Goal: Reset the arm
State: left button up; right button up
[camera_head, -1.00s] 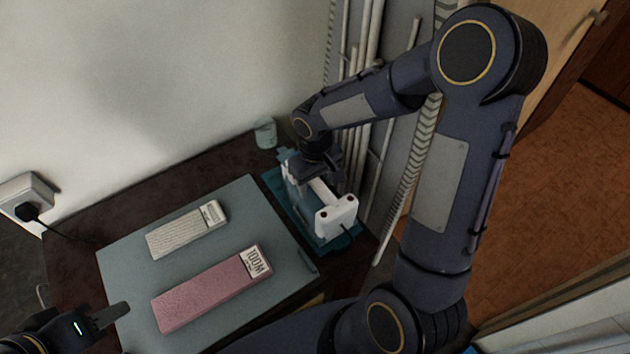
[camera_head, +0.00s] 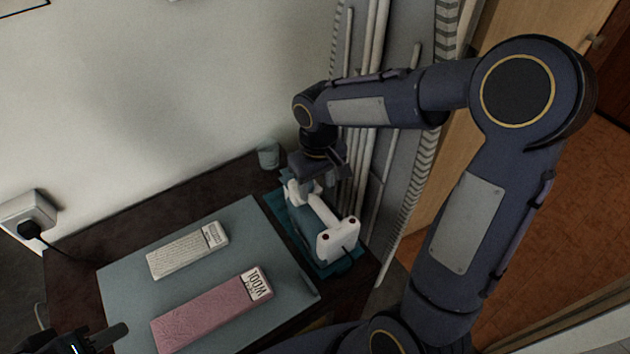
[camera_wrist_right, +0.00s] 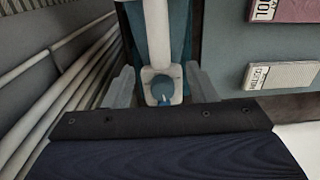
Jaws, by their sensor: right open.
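My right gripper (camera_wrist_right: 162,90) is open, with a finger on each side of the end of a white-handled device (camera_wrist_right: 160,40). In the head view, the right gripper (camera_head: 320,178) hangs over the far end of this device (camera_head: 335,238), apparently just above it. The device lies on a teal tray (camera_head: 352,264) at the table's right side. My left gripper (camera_head: 98,338) shows only partly at the lower left corner. One dark finger is visible, so its opening is unclear.
A grey-blue mat (camera_head: 120,280) holds a pink box (camera_head: 205,312) and a smaller whitish box (camera_head: 188,251). A small cup (camera_head: 268,155) stands at the back against the wall. Vertical pipes (camera_head: 372,150) rise behind the tray. A plug sits in a wall socket (camera_head: 28,212) at left.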

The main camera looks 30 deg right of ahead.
jog(key=shift+r, duration=0.1)
jog(key=s+r+m+t+y, duration=0.1)
jog(key=s+r+t+y, duration=0.1)
jog(key=s, duration=0.7)
jog(key=s+a+r+m+t+y, duration=0.1)
jog(key=s+r+m+t, duration=0.1)
jog(key=s+r, duration=0.3)
jog(key=s+t, duration=0.1)
jog(key=s, duration=0.2)
jog(key=shift+s+t+y, duration=0.3)
jog(key=shift+s+y, duration=0.1)
jog(key=shift+a, duration=0.1)
dwell(0.8)
